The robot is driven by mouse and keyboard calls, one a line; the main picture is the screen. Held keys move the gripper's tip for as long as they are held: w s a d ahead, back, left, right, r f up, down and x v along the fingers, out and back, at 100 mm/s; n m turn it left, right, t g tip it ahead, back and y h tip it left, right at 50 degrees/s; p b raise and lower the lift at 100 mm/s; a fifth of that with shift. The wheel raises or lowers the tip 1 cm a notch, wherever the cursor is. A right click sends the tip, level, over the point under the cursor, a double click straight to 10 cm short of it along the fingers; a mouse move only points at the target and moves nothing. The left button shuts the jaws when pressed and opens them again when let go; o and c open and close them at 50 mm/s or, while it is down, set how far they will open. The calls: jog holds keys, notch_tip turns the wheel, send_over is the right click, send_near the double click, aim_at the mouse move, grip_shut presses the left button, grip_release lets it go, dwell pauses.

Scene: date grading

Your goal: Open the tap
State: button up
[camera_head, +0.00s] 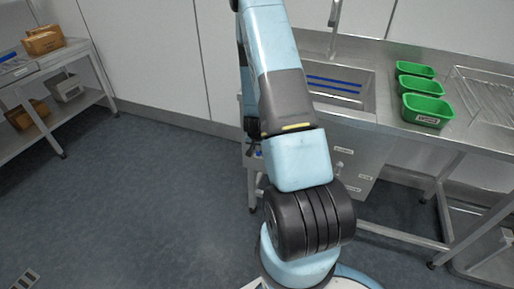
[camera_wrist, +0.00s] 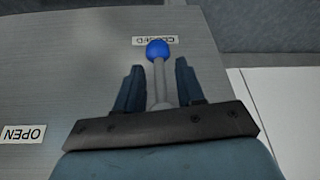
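The tap's lever (camera_wrist: 159,78) is a pale rod with a blue ball knob at its end, in the wrist view. It points at a label reading CLOSED (camera_wrist: 155,40), upside down in the picture. A label reading OPEN (camera_wrist: 22,134) is at the lower left on the same grey metal panel (camera_wrist: 60,75). My gripper (camera_wrist: 158,68) is open, with one finger on each side of the lever and a visible gap to both. In the head view a metal tap spout (camera_head: 335,14) stands behind the sink. My gripper and the lever cannot be made out there.
The steel sink (camera_head: 372,117) has blue strips inside. Several green bins (camera_head: 427,122) stand right of it, beside a wire rack (camera_head: 485,92). A labelled grey panel (camera_head: 370,160) sits below the sink. A shelf (camera_head: 75,52) with boxes is at the left. The floor between is clear.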

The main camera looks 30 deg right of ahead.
jog(key=shift+c, duration=0.3)
grip_shut()
